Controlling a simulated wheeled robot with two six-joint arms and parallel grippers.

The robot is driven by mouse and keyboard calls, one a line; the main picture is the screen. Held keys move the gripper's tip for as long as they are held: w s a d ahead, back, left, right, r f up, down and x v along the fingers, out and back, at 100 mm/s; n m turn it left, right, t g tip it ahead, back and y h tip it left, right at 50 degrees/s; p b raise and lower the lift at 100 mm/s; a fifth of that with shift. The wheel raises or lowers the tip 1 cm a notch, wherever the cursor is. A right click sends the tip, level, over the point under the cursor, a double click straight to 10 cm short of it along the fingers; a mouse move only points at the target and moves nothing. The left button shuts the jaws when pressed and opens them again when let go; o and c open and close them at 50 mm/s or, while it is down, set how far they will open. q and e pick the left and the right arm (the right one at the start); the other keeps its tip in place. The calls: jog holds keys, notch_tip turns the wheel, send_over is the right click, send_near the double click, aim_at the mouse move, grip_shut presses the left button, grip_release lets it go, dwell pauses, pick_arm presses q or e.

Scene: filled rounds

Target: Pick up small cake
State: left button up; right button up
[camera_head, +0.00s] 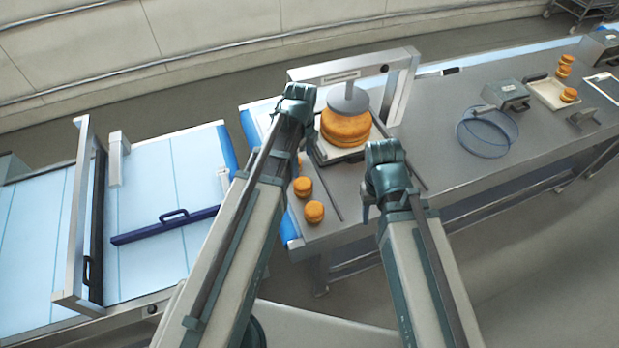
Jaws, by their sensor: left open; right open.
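Two small round orange-brown cakes lie on the near left part of the grey metal table (440,140): one small cake (303,187) close to my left arm, and another small cake (314,212) nearer the table edge. A sliver of orange shows just above them, partly hidden by the arm. My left gripper (297,103) is at the arm's far end, left of the large cake and beyond the small cakes. My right gripper (376,190) is to the right of the small cakes, over the table's near edge. Both are open; their fingertips are hard to make out.
A large layered cake (345,128) sits on a pale square base beneath a round grey plate (348,98) and metal frame. A blue-topped conveyor (160,255) stands left.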

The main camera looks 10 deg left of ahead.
aim_at(303, 183)
pick_arm(q)
notch_tip(303, 183, down, 9)
jog(key=b, duration=0.8)
jog(key=shift+r+b, duration=0.15)
jog(key=shift+b, duration=0.25)
notch_tip(303, 183, down, 5)
jog(key=b, duration=0.5)
jog(key=shift+w+a, duration=0.1)
jog(key=shift+w, duration=0.05)
